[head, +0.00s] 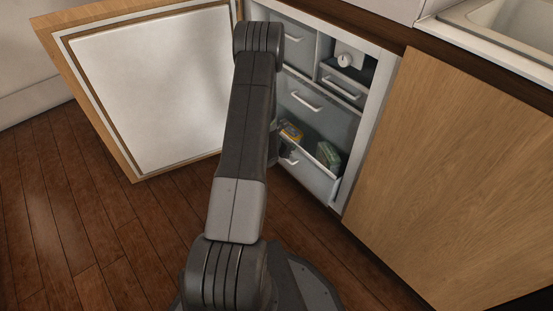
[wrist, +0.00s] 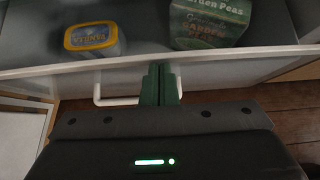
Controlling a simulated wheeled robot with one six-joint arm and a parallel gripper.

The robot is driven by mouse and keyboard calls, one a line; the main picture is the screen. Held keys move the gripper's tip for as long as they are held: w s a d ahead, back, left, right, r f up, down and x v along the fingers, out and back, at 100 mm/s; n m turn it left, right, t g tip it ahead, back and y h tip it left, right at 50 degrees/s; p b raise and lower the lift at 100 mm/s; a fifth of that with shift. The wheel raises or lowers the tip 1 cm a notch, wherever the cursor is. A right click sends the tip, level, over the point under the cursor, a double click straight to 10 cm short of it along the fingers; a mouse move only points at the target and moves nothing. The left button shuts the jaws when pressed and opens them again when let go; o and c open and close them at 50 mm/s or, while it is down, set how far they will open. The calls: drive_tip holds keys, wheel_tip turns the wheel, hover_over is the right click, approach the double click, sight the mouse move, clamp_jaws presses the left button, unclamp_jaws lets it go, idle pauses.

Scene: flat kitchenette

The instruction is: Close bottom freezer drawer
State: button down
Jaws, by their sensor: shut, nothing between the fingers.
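The bottom freezer drawer (head: 321,159) is pulled out of the freezer and holds food packages. In the wrist view its front rim (wrist: 220,57) runs across the picture, with a white handle (wrist: 97,90) below it. My gripper (wrist: 160,70) is shut and empty, its green fingertips at the drawer's front rim beside the handle; whether they touch cannot be told. In the head view my arm hides the gripper's tips and part of the drawer. A yellow tub (wrist: 92,38) and a green peas box (wrist: 208,22) lie in the drawer.
The freezer door (head: 155,85) stands wide open at the left. Closed upper drawers (head: 305,95) sit above the bottom one. A wooden cabinet panel (head: 460,160) is at the right. The wooden floor (head: 85,225) is clear at the lower left.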

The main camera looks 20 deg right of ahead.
drive_tip(key=w+d+b, duration=0.1)
drive_tip(key=w+d, duration=0.1)
drive_tip(key=d, duration=0.3)
drive_tip(key=shift+d, duration=0.4)
drive_tip(key=shift+a, duration=0.15)
